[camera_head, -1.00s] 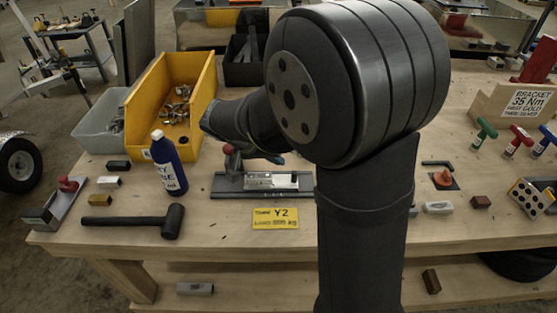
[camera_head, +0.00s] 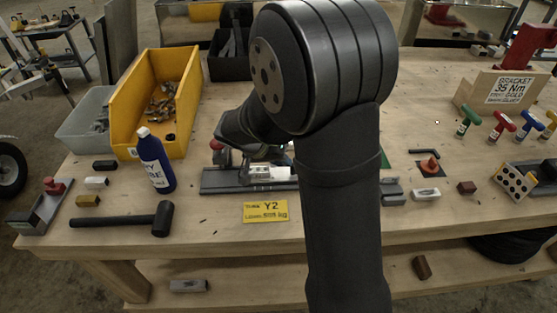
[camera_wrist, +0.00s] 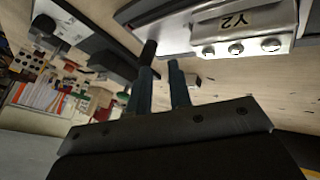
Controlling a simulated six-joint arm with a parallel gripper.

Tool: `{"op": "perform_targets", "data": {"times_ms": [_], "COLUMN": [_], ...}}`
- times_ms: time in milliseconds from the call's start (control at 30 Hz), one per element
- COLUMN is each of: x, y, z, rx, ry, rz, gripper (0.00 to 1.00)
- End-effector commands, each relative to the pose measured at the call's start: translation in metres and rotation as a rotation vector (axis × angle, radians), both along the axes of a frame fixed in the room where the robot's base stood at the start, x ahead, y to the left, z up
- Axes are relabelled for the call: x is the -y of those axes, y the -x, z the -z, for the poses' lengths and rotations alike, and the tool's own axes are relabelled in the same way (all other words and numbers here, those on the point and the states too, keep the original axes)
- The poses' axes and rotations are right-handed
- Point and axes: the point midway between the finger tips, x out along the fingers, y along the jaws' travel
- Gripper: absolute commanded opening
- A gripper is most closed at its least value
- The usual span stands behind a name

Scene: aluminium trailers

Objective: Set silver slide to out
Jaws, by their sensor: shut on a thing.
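The silver slide (camera_head: 268,172) sits on a long dark rail on the bench, partly hidden by my arm. A red knob (camera_head: 217,145) stands at its left end. In the wrist view its metal plate (camera_wrist: 238,30), marked Y2, fills the upper right, with several bolt heads along its edge. My gripper (camera_wrist: 160,70) is shut on a thin dark handle (camera_wrist: 148,50) beside that plate. How the handle joins the slide is hidden. In the head view my gripper is mostly hidden behind my own arm, just above the rail.
A blue bottle (camera_head: 156,163), a black mallet (camera_head: 130,221) and a yellow bin (camera_head: 183,75) are to the left. Coloured T-handles (camera_head: 500,127) and a bracket box (camera_head: 510,92) stand on the right.

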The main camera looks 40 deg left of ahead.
Motion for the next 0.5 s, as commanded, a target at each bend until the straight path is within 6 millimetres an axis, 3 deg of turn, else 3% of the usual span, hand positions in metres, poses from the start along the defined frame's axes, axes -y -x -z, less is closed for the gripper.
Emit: {"op": "perform_targets", "data": {"times_ms": [33,200,500], "x": [0.009,0.021,0.022], "y": [-0.002,-0.014,-0.016], "z": [0.009,0.01,0.009], "rx": [-0.016,-0.015,-0.014], "ry": [0.009,0.01,0.012], "rz": [0.006,0.007,0.008], "gripper": [0.0,0.0,0.0]}}
